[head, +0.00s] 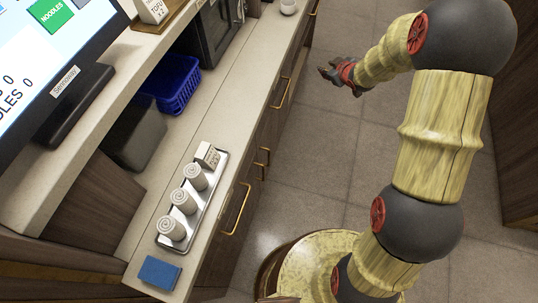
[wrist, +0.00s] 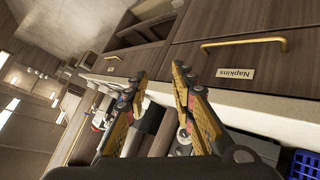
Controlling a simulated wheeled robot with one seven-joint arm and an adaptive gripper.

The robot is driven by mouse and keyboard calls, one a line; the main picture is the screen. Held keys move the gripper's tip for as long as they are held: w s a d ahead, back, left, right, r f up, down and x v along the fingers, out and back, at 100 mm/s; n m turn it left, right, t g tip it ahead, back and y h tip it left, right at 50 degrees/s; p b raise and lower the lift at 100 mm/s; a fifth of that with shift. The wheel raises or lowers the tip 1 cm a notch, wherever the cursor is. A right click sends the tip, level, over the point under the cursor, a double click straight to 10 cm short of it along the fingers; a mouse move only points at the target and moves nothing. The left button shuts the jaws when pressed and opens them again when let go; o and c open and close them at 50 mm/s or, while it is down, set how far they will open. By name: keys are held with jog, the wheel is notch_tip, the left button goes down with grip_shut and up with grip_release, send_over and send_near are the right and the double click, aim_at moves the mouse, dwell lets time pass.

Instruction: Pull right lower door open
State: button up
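The counter's dark wood cabinet front (head: 262,128) runs along the left of the aisle in the head view, with several gold handles. A long handle (head: 237,210) is near, two short ones (head: 264,156) sit close together, and another long handle (head: 280,93) is farther off. I cannot tell which panel is the right lower door. My gripper (head: 326,71) is over the floor, apart from the cabinet front. In the wrist view my gripper (wrist: 158,84) has its fingers spread with nothing between them. Beyond is a panel with a gold handle (wrist: 244,43) and an upside-down "Napkins" label (wrist: 236,73).
On the counter are a tray (head: 172,243) with rolled towels (head: 184,201), a blue block (head: 159,273), a blue basket (head: 174,85) and a monitor (head: 60,60). The tiled floor (head: 325,150) beside the cabinets is clear. Another dark cabinet (head: 515,150) stands at the right.

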jog(key=w+a+f+n+y, duration=0.1)
jog(key=a+f+n+y, duration=0.2)
jog(key=f, duration=1)
jog(key=g+y+p, duration=0.1)
jog(key=y, duration=1)
send_near(269, 155)
jog(key=w+a+f, duration=0.1)
jog(key=w+a, duration=0.1)
jog(key=a, duration=0.1)
jog(key=shift+n, duration=0.4)
jog(key=shift+f+b+x, duration=0.2)
jog(key=shift+b+x, duration=0.35)
jog(key=shift+x, duration=2.8)
jog(key=shift+w+d, duration=0.1)
jog(key=shift+w, duration=0.05)
grip_shut()
